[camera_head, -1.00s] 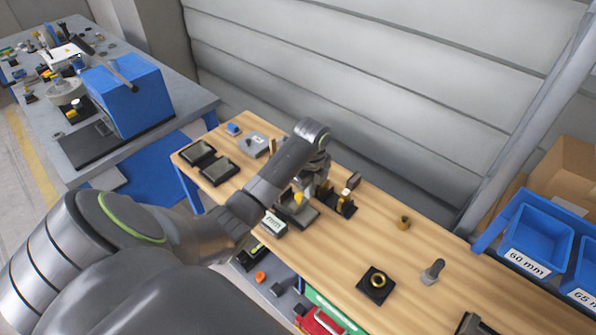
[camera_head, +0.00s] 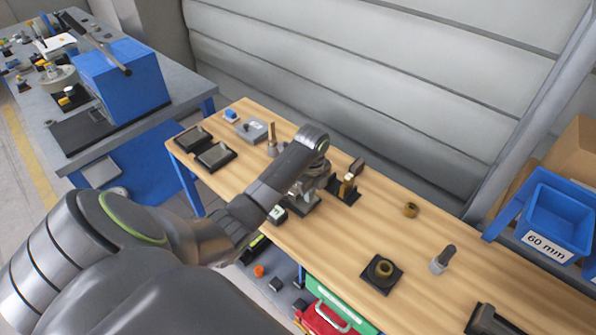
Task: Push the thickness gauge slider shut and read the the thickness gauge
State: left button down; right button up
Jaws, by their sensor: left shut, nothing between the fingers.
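My left arm reaches in from the left over the wooden table. My left gripper (camera_head: 307,188) points down, shut and empty, over a dark base plate (camera_head: 305,207) that looks like part of the thickness gauge. A small box with a pale display (camera_head: 276,213) sits just left of this plate, partly covered by my arm, and its digits are too small to read. The gauge's slider is hidden or cannot be made out behind my gripper. I cannot tell whether the gripper touches it. My right gripper is not in view.
A dark stand with a brass-coloured piece (camera_head: 347,188) is close right of the gripper. A brass ring (camera_head: 411,209), a black square block with a ring (camera_head: 381,272) and a grey knobbed piece (camera_head: 442,260) stand farther right. Two dark trays (camera_head: 215,155) lie left. Blue bins (camera_head: 553,218) are at right.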

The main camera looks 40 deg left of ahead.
pick_arm(q)
jog(key=shift+a, duration=0.15)
jog(key=shift+w+a, duration=0.1)
jog(key=shift+a, duration=1)
jog(key=shift+w+a, duration=0.1)
jog(key=shift+a, duration=1.45)
jog(key=shift+r, duration=0.15)
notch_tip(320, 180, up, 3)
jog(key=p, duration=0.3)
jog(key=shift+d+p, duration=0.15)
jog(key=shift+p, duration=0.2)
jog(key=r+p, duration=0.1)
jog(key=p, duration=0.1)
jog(key=d+r+p, duration=0.1)
jog(key=r+p, duration=0.1)
jog(key=shift+d, duration=0.1)
jog(key=shift+f, duration=0.1)
